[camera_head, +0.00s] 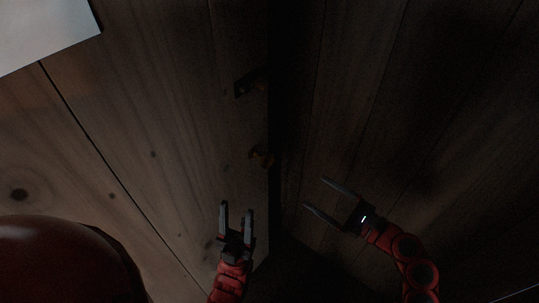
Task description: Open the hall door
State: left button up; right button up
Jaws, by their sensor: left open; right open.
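A dark wooden plank surface (160,110), which looks like the hall door, fills the left and middle of the view. A small dark latch or handle plate (249,83) sits near its right edge. A small brownish knob (262,157) sits below the plate. My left gripper (237,206) is open and empty below the knob, with its fingers pointing up the picture. My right gripper (315,194) is open and empty to the right of the dark edge, with its fingers pointing left. Neither gripper appears to touch the knob or the plate.
Another dark plank surface (400,100) fills the right side, meeting the left one at a black vertical gap or corner (288,100). A pale sheet or panel (40,30) shows at the top left. The light is very dim and depth is hard to judge.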

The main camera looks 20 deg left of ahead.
aim_at(270, 163)
jog(key=p+x, duration=0.1)
jog(key=x, duration=1.6)
jog(key=shift+s+a+p, duration=0.15)
jog(key=shift+a+p, duration=0.1)
jog(key=shift+p, duration=0.15)
grip_shut()
